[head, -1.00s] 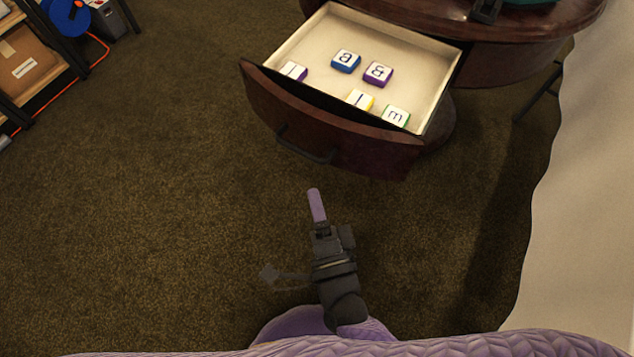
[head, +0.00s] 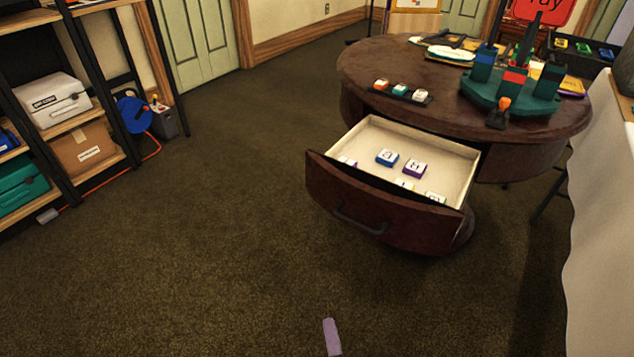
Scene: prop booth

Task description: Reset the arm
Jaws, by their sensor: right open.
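Only the lilac fingertip of my right gripper (head: 332,337) shows, at the bottom edge of the head view. It is over the carpet, in front of and apart from the open drawer (head: 385,216). Nothing is seen held at the tip, and the rest of this gripper is out of the picture. My left gripper is not in view.
The drawer juts from a round dark wood table (head: 440,95) and holds several letter blocks (head: 387,157). A green holder (head: 510,98) stands on the table. The carpet (head: 200,230) between is clear.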

